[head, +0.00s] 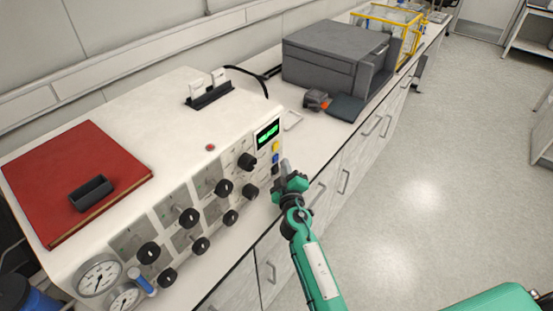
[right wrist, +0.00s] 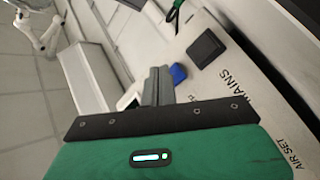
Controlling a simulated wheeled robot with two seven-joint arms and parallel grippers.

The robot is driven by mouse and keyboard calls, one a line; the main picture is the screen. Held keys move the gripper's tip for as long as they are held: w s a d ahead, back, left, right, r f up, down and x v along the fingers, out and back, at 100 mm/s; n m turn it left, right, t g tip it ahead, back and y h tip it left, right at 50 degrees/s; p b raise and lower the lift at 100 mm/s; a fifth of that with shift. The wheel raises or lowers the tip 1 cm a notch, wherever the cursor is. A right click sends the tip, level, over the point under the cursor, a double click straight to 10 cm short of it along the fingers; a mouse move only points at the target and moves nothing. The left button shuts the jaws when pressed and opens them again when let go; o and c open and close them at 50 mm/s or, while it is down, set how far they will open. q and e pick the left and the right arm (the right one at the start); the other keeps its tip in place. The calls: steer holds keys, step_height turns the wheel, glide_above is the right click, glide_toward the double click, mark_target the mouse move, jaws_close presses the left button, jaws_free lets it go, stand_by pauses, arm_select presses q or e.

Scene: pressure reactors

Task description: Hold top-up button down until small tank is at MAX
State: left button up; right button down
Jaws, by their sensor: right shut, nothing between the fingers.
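The white reactor control unit (head: 150,130) stands on the bench at left. A green-lit display (head: 268,133) is at its right end. Below it are a yellow button (head: 275,146), a blue button (head: 276,158) and a dark square switch (head: 275,170). The blue button (right wrist: 178,73) and dark switch (right wrist: 205,47), near the word MAINS, also show in the right wrist view. My right gripper (head: 286,164) is shut and empty, its fingertips (right wrist: 158,82) close beside the blue button; I cannot tell whether they touch. No top-up label or small tank can be made out. My left gripper is not in view.
Black knobs (head: 223,187) line the panel front, with round gauges (head: 98,275) at its near left end. A red book (head: 75,180) lies on top. A grey box-shaped device (head: 335,55) stands farther along the bench. The floor at right is open.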

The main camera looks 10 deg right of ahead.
steer(key=shift+s+d, duration=0.8)
steer(key=shift+s, duration=0.2)
steer(key=shift+s+d, duration=0.75)
steer(key=shift+s, duration=0.25)
